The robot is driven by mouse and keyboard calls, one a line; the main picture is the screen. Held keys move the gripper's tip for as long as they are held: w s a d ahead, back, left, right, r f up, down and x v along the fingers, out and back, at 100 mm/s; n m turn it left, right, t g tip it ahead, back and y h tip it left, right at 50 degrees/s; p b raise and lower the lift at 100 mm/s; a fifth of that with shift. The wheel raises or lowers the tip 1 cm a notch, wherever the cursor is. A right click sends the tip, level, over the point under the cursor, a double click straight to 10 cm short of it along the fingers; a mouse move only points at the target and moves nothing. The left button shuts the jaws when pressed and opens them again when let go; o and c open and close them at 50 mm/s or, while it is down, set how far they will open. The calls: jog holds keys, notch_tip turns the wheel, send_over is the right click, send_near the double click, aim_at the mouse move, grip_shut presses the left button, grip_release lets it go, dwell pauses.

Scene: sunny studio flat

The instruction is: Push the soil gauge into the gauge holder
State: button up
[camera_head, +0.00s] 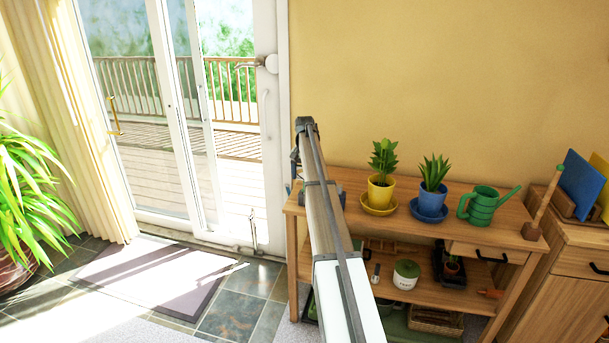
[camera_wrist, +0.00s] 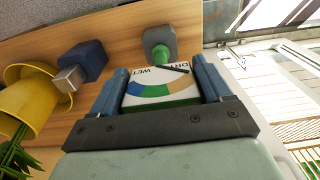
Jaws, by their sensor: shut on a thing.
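In the wrist view my gripper (camera_wrist: 160,78) has its two blue fingers closed on the sides of the soil gauge (camera_wrist: 160,92). The gauge has a pale dial with a coloured arc and the words WET and DRY. Just beyond the dial is a grey-green block, which looks like the gauge holder (camera_wrist: 158,33), on the wooden bench top. A green part shows at the block, in line with the gauge. I cannot tell whether the gauge's tip is in the holder. In the head view my arm hides most of the gripper, the gauge and the holder.
A dark blue block (camera_wrist: 83,62) with a small metallic cube (camera_wrist: 69,79) stands left of the holder in the wrist view. The yellow pot (camera_head: 380,192), blue pot (camera_head: 431,201) and green watering can (camera_head: 483,206) stand on the bench (camera_head: 400,228) to the right.

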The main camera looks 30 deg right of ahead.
jog(key=shift+s+f, duration=0.1)
jog(key=shift+f, duration=0.75)
dwell(1.5)
jog(key=o, duration=1)
jog(key=shift+c, duration=0.2)
jog(key=shift+r, duration=0.15)
jog(key=shift+r, duration=3.45)
